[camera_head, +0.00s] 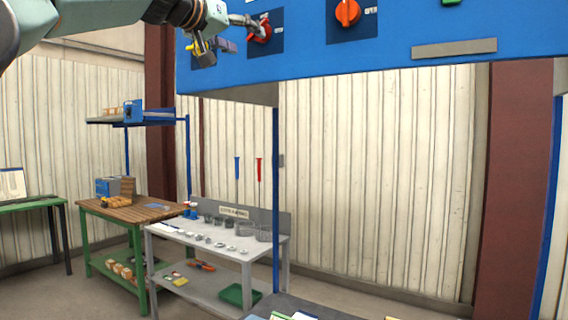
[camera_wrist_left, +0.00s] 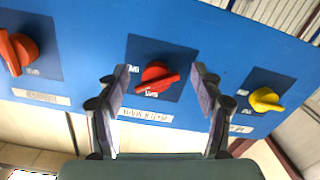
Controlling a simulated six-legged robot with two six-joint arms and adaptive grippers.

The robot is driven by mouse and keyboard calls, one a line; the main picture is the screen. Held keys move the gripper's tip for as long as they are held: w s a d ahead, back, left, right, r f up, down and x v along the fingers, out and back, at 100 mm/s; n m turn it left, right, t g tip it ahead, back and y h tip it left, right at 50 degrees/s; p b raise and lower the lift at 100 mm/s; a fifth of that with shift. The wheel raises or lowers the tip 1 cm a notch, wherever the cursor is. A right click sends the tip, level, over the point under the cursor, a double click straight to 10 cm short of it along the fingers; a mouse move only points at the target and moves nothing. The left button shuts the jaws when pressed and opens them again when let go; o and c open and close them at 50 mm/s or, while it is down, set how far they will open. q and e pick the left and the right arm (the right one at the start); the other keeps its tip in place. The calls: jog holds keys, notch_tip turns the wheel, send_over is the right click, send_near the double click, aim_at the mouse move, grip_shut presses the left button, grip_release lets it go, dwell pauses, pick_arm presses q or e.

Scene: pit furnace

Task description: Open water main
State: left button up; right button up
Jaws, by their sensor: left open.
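A blue panel (camera_head: 400,62) carries several rotary knobs on dark square plates. A red knob (camera_head: 262,30) sits near its left end and shows in the middle of the left wrist view (camera_wrist_left: 157,77), with its pointer bar slightly tilted. A small label plate (camera_wrist_left: 146,115) is beside it, too blurred to read. My left gripper (camera_head: 238,32) is open and empty in front of this knob. In the left wrist view its two fingers stand on either side of the knob, apart from it. My right gripper is not in view.
An orange-red knob (camera_head: 347,12) is to the right on the panel. A yellow knob (camera_wrist_left: 265,99) is on the other side of the red one. Below stand a grey table (camera_head: 222,252) with small metal parts and a wooden workbench (camera_head: 140,208).

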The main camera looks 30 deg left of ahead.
pick_arm(q)
jog(key=w+d+f+g+b, duration=0.1)
jog(key=w+f, duration=0.2)
jog(key=f, duration=0.6)
jog(key=w+d+f+g+b, duration=0.1)
jog(key=w+f, duration=0.3)
jog(key=f, duration=0.6)
jog(key=w+d+f+g+b, duration=0.1)
jog(key=w+d+f+b, duration=0.1)
jog(key=f, duration=0.8)
jog(key=shift+w+d+f+g+y+b, duration=0.35)
jog(key=shift+w+d, duration=0.2)
jog(key=shift+w, duration=0.3)
jog(key=shift+s+r, duration=0.1)
jog(key=shift+r, duration=0.05)
